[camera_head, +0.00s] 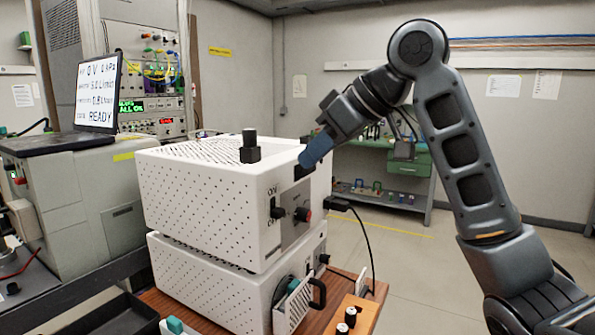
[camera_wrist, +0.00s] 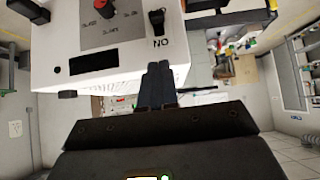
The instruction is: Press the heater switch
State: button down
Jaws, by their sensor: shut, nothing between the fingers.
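A white perforated box (camera_head: 205,185) stands on top of another white box. A black rocker switch (camera_head: 277,208) marked ON is on its front panel, beside a red knob (camera_head: 303,214). In the wrist view the switch (camera_wrist: 157,19) appears upside down with its ON mark, above my fingertips. My gripper (camera_head: 306,165) is shut and empty, with its blue fingers pointing down toward the box front, near a dark display window. In the wrist view my gripper (camera_wrist: 158,68) is below the switch in the picture. A gap seems to separate them, but contact with the box is unclear.
The lower white box (camera_head: 205,285) has a round dial and an open flap at its front. A black plug and cable (camera_head: 345,206) stick out at the right. A black knob (camera_head: 250,148) rises from the top. A monitor (camera_head: 97,92) stands at left.

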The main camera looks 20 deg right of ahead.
jog(key=shift+v, duration=1.55)
jog(key=s+a+f+m+t, duration=0.1)
jog(key=a+f+m+t, duration=0.15)
jog(key=f, duration=0.55)
jog(key=s+a+f+m+t+y, duration=0.1)
jog(key=s+a+f+m, duration=0.15)
jog(key=f, duration=0.65)
jog(key=a+f+m+t, duration=0.2)
jog(key=a+f, duration=0.2)
jog(key=f, duration=0.4)
jog(key=s+d+f+m+t+h, duration=0.15)
jog(key=s+f+m+h, duration=0.25)
jog(key=s+f, duration=0.9)
jog(key=s+d+r+n+h, duration=0.1)
jog(key=s+d+r+n, duration=0.1)
jog(key=s, duration=1.2)
jog(key=s+d+r+n+h, duration=0.1)
jog(key=s+r, duration=0.3)
jog(key=s, duration=1)
jog(key=shift+s+d+n+t+p, duration=0.15)
jog(key=shift+d+n+t+p, duration=0.15)
jog(key=shift+d+n+p, duration=0.1)
